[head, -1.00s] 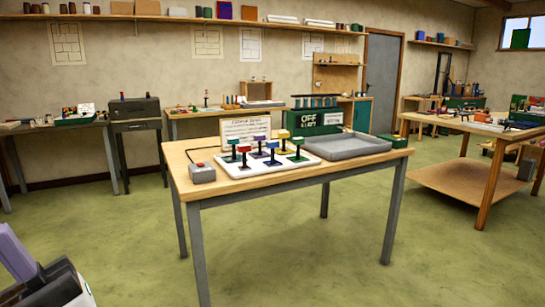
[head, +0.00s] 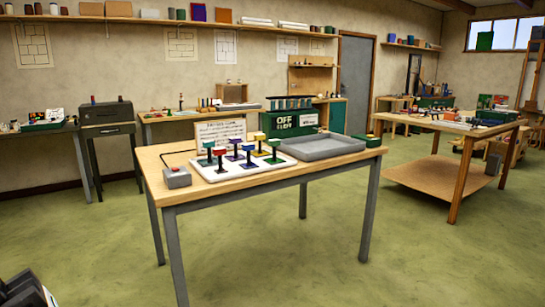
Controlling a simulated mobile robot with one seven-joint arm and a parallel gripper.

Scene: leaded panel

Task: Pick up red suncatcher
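A small piece with a red top (head: 219,152), which looks like the red suncatcher, stands upright on a dark stem at the front left of a white board (head: 207,177). Similar upright pieces with teal, blue, purple, yellow and green tops stand close around it. The board lies on the near wooden table (head: 240,191). My gripper is not in view; only a dark part at the bottom left corner shows, which seems to be mine. It is far from the table top.
A sign (head: 220,132) and a green OFF CLEM-like lettered box (head: 290,121) stand behind. The green floor in front is clear.

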